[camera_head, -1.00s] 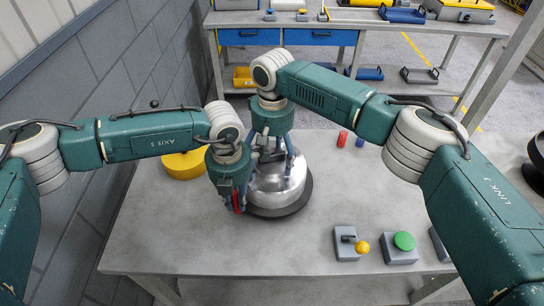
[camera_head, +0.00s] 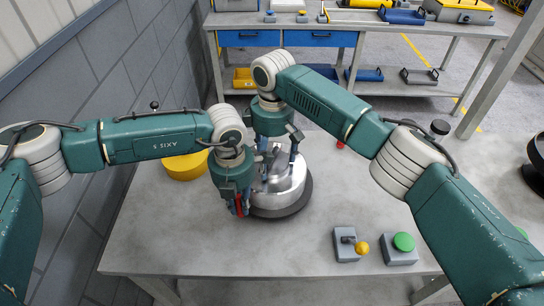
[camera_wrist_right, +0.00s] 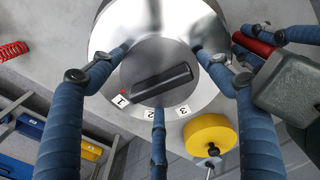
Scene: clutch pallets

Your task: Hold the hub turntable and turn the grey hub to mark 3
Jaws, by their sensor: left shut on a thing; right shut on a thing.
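The silver round hub turntable (camera_head: 288,196) stands on a dark base on the table. In the right wrist view, the grey hub (camera_wrist_right: 135,75) with a dark raised bar sits at its centre. Labels 1 (camera_wrist_right: 120,100), 2 (camera_wrist_right: 150,114) and 3 (camera_wrist_right: 183,110) follow the rim; a small red mark is beside label 1. My right gripper (camera_wrist_right: 160,72) has its blue fingers shut around the grey hub from above. My left gripper (camera_head: 240,205) is shut on a red handle (camera_wrist_right: 252,40) at the turntable's side.
A yellow round block (camera_head: 184,166) stands behind my left arm. A grey box with a yellow-knobbed lever (camera_head: 346,244) and a green button box (camera_head: 402,246) stand at the front right. A red spring (camera_wrist_right: 14,50) shows in the wrist view. The front left tabletop is clear.

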